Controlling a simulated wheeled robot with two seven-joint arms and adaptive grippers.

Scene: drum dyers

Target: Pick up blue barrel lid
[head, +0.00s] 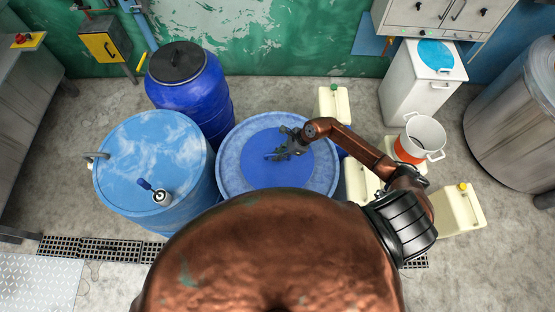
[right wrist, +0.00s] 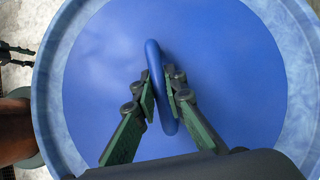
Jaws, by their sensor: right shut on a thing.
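The blue barrel lid (head: 260,147) is a flat, dark blue disc on top of the wide, light blue barrel (head: 229,165) in the middle of the head view. The lid (right wrist: 220,90) fills most of the right wrist view, with the barrel's paler rim (right wrist: 300,50) around it. My right gripper (head: 285,152) is over the lid. In the right wrist view my right gripper (right wrist: 162,98) is shut on the lid's raised blue handle (right wrist: 154,62), one finger on each side. I cannot tell whether the lid is lifted.
A light blue drum (head: 150,150) with a tap-like fitting stands at left, close to the barrel. A dark blue barrel with a black lid (head: 182,62) stands behind. Cream canisters (head: 334,103) and a white bucket (head: 424,132) are at right. Open floor (head: 270,90) lies behind.

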